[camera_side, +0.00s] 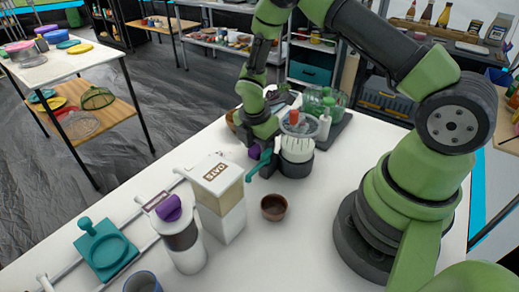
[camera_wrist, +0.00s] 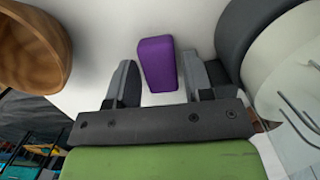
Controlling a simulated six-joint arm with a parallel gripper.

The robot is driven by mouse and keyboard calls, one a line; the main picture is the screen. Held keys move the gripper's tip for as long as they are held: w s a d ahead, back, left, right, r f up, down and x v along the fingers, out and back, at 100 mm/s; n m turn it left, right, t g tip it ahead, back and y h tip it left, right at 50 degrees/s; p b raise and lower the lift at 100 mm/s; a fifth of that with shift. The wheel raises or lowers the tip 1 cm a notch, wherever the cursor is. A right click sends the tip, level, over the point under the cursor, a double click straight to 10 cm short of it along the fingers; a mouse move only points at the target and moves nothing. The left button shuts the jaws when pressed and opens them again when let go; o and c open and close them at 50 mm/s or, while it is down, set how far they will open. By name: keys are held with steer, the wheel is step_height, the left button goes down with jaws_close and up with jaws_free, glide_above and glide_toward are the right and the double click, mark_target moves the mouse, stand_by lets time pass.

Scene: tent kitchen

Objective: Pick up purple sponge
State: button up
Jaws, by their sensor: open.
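The purple sponge (camera_wrist: 157,64) is a small rounded block on the white table, seen in the wrist view between and just beyond my fingers. In the side view only a bit of the purple sponge (camera_side: 254,152) shows beside my gripper; the rest is hidden. My gripper (camera_wrist: 157,84) is open, one finger on each side of the sponge's near end. The right finger is very close to the sponge, and I cannot tell if it touches. In the side view my gripper (camera_side: 256,143) points down near the table's far edge.
A white and dark grey round appliance (camera_side: 296,155) stands close right of my gripper. A wooden bowl (camera_wrist: 30,50) is at the left in the wrist view. A brown cup (camera_side: 273,207), an oats box (camera_side: 219,197) and a canister (camera_side: 180,235) stand nearer. The table's front middle is clear.

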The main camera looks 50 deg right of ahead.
mark_target(259, 147)
steer(key=c, duration=0.7)
steer(key=shift+r, duration=0.15)
step_height(259, 147, up, 10)
steer(key=shift+f, duration=0.1)
